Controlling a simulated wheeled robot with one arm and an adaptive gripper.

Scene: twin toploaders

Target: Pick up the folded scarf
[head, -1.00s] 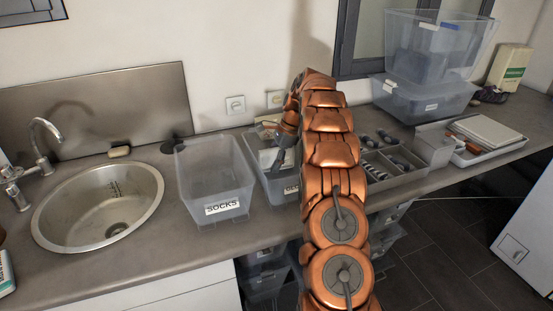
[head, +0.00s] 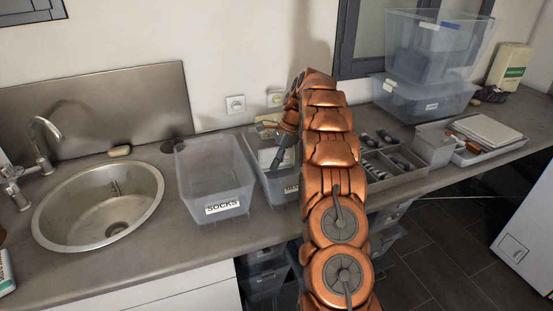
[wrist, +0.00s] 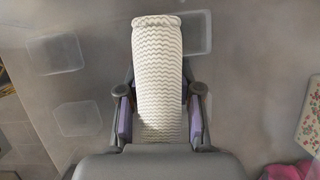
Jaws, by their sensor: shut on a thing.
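The folded scarf (wrist: 158,60) is a long cream bundle with a fine zigzag pattern, upright in the middle of the wrist view. My gripper (wrist: 160,116) is shut on it, with a purple finger pad against each side. In the head view my gripper (head: 277,163) points down at the translucent bin (head: 252,172) right of the socks bin. The scarf cannot be clearly told apart there, and my arm hides part of that bin.
The socks bin (head: 213,182) stands empty between the sink (head: 75,212) and the second bin. Right of my arm are a divided grey tray (head: 408,182) and stacked clear bins (head: 425,98). A floral-patterned item (wrist: 308,128) shows at the wrist view's right edge.

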